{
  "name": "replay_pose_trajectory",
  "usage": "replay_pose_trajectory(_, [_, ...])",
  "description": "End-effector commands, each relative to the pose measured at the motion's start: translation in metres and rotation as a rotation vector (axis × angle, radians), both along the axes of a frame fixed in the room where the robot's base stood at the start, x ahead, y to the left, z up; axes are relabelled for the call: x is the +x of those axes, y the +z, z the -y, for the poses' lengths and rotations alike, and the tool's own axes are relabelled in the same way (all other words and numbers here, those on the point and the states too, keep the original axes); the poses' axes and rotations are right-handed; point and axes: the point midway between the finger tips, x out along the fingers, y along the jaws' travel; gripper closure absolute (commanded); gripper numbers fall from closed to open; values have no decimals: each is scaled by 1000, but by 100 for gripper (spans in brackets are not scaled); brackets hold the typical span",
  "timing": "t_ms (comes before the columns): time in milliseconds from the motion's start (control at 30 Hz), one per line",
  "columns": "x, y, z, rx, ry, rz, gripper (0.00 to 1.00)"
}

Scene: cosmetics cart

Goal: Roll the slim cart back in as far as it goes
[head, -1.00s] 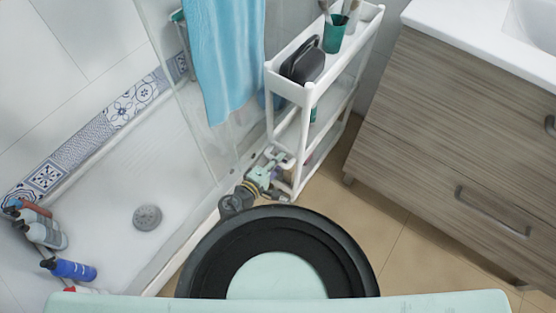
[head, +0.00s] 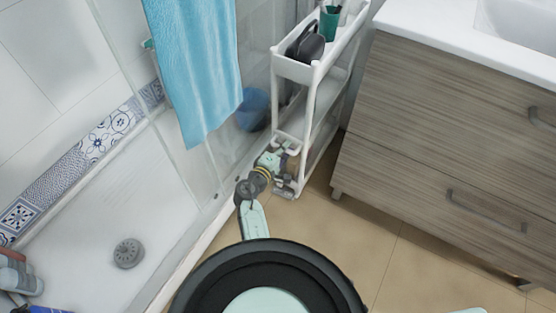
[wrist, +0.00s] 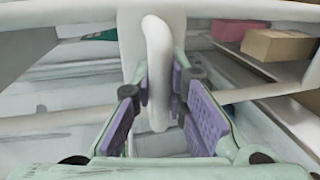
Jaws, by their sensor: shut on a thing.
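The slim white cart (head: 316,78) stands upright in the gap between the glass shower screen and the wood-fronted vanity. Its near end faces me. My gripper (head: 284,163) is low at this near end. In the wrist view, the purple pads of my gripper (wrist: 160,98) close on both sides of a white upright handle (wrist: 156,50) on the cart. The pads hide part of the handle.
The vanity (head: 430,150) stands close on the cart's right. The shower tray (head: 90,215) and a hanging blue towel (head: 195,70) are on the left. A dark case (head: 306,45) and a green cup (head: 328,22) ride on the cart's top shelf. Tan floor is clear in front.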

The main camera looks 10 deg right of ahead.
Motion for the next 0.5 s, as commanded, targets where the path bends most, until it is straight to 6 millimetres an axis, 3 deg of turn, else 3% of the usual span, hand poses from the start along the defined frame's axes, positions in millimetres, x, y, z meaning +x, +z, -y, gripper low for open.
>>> replay_pose_trajectory(200, [16, 3, 11, 0, -2, 6, 100])
replay_pose_trajectory(500, [22, 3, 15, -1, 1, 5, 100])
